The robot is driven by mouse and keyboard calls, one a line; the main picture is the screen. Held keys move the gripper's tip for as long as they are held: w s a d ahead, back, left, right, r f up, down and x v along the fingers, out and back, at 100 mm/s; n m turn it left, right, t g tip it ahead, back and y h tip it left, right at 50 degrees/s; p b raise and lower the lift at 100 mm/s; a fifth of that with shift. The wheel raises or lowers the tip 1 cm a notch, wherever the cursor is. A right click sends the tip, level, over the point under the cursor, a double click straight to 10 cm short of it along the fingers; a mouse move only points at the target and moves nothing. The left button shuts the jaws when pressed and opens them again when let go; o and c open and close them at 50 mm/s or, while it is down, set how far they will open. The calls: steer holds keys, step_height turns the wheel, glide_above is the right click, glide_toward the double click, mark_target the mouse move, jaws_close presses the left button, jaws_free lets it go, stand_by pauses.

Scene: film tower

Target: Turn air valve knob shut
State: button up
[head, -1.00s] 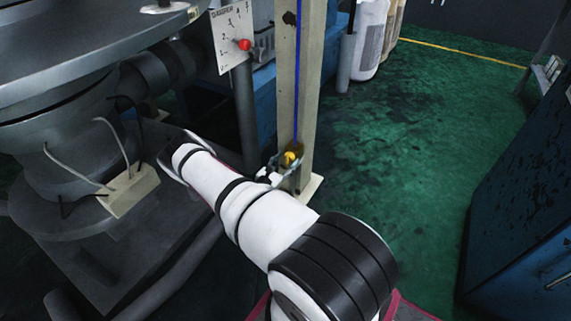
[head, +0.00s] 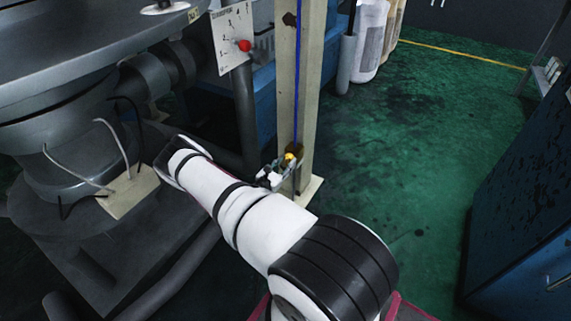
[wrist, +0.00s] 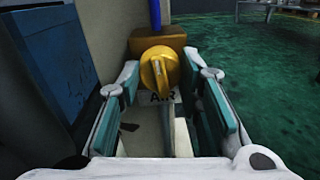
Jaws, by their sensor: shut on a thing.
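The yellow air valve knob (wrist: 159,70) sits on a brass-coloured valve body (wrist: 172,42) on the beige post, just above a label reading "AIR" (wrist: 162,97). In the wrist view its raised grip stands nearly upright, leaning slightly. My gripper (wrist: 160,82) has one teal-padded finger on each side of the knob and is shut on it. In the head view the knob (head: 289,157) is a small yellow spot low on the post, partly covered by my gripper (head: 284,166). The exact finger contact is hard to see.
The beige post (head: 312,90) carries a blue air line (head: 297,80). A white panel with a red knob (head: 244,45) stands to its left, beside large grey machinery (head: 60,80). A blue cabinet (head: 520,210) stands at right. Green floor (head: 410,150) between is clear.

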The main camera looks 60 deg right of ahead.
steer(key=n, duration=0.4)
steer(key=shift+b, duration=0.4)
steer(key=n, duration=0.5)
steer(key=shift+b, duration=0.3)
steer(key=n, duration=0.4)
steer(key=shift+n+t, duration=0.3)
steer(key=shift+f+n, duration=0.1)
steer(key=shift+n, duration=1.6)
steer(key=o, duration=1.2)
steer(key=shift+c, duration=0.2)
